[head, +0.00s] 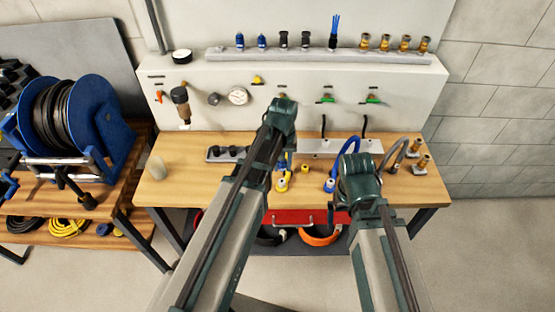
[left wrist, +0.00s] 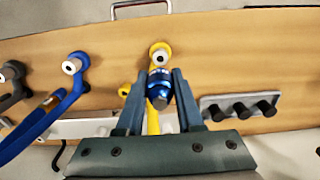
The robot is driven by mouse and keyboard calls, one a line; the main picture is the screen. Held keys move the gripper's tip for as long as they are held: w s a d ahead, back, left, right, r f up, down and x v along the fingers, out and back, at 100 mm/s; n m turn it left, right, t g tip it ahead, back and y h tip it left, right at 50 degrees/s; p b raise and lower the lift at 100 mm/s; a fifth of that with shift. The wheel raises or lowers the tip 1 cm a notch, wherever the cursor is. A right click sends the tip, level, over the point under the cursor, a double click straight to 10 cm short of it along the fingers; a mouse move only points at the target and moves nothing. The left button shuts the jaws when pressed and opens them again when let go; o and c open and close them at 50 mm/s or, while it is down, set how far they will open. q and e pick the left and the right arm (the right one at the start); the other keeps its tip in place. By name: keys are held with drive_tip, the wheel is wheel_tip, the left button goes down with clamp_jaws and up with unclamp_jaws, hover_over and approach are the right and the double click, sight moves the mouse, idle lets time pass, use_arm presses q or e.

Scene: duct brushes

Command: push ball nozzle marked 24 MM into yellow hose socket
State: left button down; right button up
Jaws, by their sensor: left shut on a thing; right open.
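My left gripper (left wrist: 160,92) is shut on a blue nozzle (left wrist: 158,84) with a dark end; its marking cannot be read. In the head view the left gripper (head: 284,158) is over the middle of the bench, mostly hidden by its own arm. The yellow hose socket (left wrist: 160,54), a yellow ring with a pale opening, lies just beyond the nozzle in the left wrist view; it also shows in the head view (head: 282,184). Nozzle and socket look close, but I cannot tell whether they touch. My right gripper (head: 358,172) is open, near the blue hose.
A blue hose socket (left wrist: 72,66) and a dark hose socket (left wrist: 12,72) lie beside the yellow one. Several nozzles stand on the back rail (head: 320,56). A dark-knobbed strip (left wrist: 240,107) is nearby. The bench's left part (head: 180,190) is fairly clear.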

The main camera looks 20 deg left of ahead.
sight(282, 181)
use_arm(q)
drive_tip(key=shift+f, duration=0.1)
idle(0.3)
wheel_tip(282, 181, down, 6)
drive_tip(key=b, duration=0.6)
drive_tip(key=shift+f+b, duration=0.35)
drive_tip(key=shift+b, duration=0.1)
idle(2.0)
drive_tip(key=shift+c, duration=2.3)
unclamp_jaws()
drive_tip(key=shift+r, duration=0.1)
wheel_tip(282, 181, up, 14)
drive_tip(key=p, duration=1.4)
drive_tip(key=shift+f, duration=0.4)
wheel_tip(282, 181, down, 12)
drive_tip(key=b, duration=1.3)
drive_tip(key=shift+f, duration=0.15)
